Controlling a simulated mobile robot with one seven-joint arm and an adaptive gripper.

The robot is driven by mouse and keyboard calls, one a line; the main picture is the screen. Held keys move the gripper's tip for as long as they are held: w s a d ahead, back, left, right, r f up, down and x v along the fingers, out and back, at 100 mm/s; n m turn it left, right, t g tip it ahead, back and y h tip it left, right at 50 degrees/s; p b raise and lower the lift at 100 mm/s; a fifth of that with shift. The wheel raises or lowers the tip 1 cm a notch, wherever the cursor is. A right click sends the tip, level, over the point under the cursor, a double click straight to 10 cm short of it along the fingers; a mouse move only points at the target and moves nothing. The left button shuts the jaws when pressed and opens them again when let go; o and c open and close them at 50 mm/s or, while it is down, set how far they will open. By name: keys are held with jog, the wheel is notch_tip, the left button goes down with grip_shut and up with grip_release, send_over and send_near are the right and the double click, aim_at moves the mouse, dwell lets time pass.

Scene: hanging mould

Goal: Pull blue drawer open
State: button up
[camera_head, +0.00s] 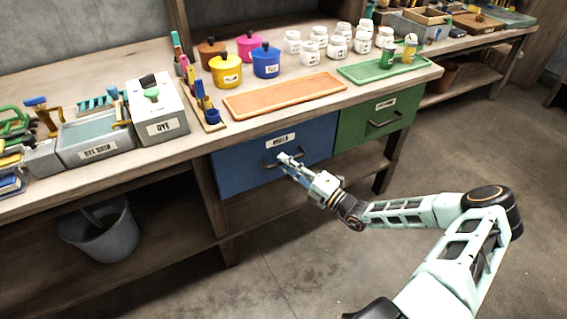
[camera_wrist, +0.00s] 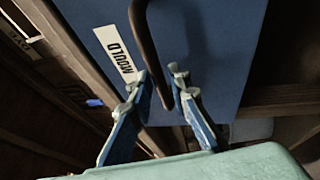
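The blue drawer (camera_head: 238,165) is under the workbench, its front about in line with the green drawer beside it, so it looks closed. It has a dark bar handle (camera_head: 268,163) and a white label reading MOULD in the wrist view (camera_wrist: 117,52). My gripper (camera_head: 287,162) is at the handle's right part. In the wrist view my gripper's fingers (camera_wrist: 161,76) stand apart, one on each side of the dark handle (camera_wrist: 146,40). A gap shows beside the handle, and a firm hold is not visible.
A green drawer (camera_head: 375,120) with its own handle is to the right. The bench top holds an orange tray (camera_head: 285,95), a green tray (camera_head: 385,66), pots and white jars. A grey bucket (camera_head: 103,232) stands below left. The floor in front is clear.

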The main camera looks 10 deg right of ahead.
jog(key=shift+w+a, duration=0.4)
grip_shut()
